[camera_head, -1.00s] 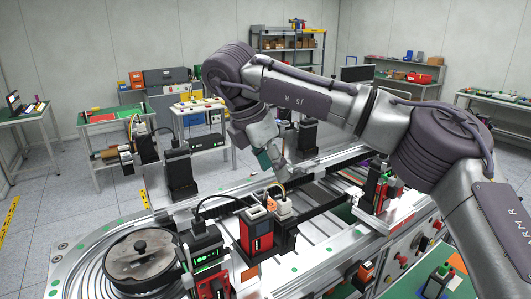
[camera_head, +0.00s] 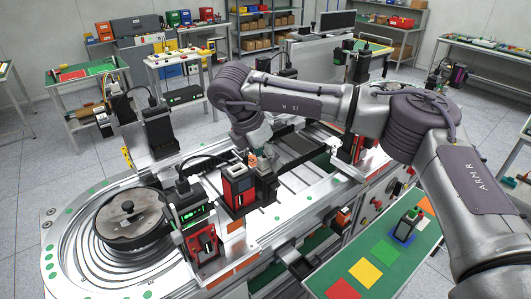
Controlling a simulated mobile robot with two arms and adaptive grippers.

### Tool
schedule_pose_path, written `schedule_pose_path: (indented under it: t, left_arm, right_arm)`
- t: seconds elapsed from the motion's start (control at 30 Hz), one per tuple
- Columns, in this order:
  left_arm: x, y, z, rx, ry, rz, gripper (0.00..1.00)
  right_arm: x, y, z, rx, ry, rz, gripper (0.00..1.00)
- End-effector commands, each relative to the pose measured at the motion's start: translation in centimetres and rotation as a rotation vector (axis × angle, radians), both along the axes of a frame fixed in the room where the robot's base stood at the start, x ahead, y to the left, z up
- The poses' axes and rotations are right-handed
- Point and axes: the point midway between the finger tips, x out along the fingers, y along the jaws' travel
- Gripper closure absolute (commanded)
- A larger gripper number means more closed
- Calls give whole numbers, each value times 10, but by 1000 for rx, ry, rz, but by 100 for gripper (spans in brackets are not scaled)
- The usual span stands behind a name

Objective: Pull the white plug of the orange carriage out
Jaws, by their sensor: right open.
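My right gripper (camera_head: 253,148) hangs under the wrist of my right arm, close above the black station on the conveyor. It is open, but its fingers are small and partly hidden by the wrist. A small orange part (camera_head: 252,161), which looks like the orange carriage, sits on the station directly below the gripper. The white plug cannot be clearly made out; the gripper and wrist cover that spot. I cannot tell whether the fingers touch anything. My left gripper is out of view.
A red module with a black frame (camera_head: 238,187) stands just left of the orange part. A black post with a green display (camera_head: 188,204) and a round lidded disc (camera_head: 130,217) are further left. A green panel with coloured squares (camera_head: 384,250) is at the front right.

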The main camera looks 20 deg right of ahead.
Motion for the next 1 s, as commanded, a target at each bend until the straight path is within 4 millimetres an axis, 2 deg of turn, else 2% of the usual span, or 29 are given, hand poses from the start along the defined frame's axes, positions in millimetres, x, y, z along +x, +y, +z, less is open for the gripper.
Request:
schedule_pose_path:
  t: [0.03,0.07,0.3,0.57,1.0]
  left_arm:
    - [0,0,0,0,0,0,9]
    - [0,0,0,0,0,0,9]
    - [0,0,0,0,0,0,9]
    - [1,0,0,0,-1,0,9]
    - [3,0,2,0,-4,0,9]
  right_arm:
    - [0,0,0,0,0,0,55]
    - [0,0,0,0,0,0,60]
    - [0,0,1,0,0,0,100]
    - [0,0,2,-1,0,0,100]
    - [0,0,15,-1,-1,0,100]
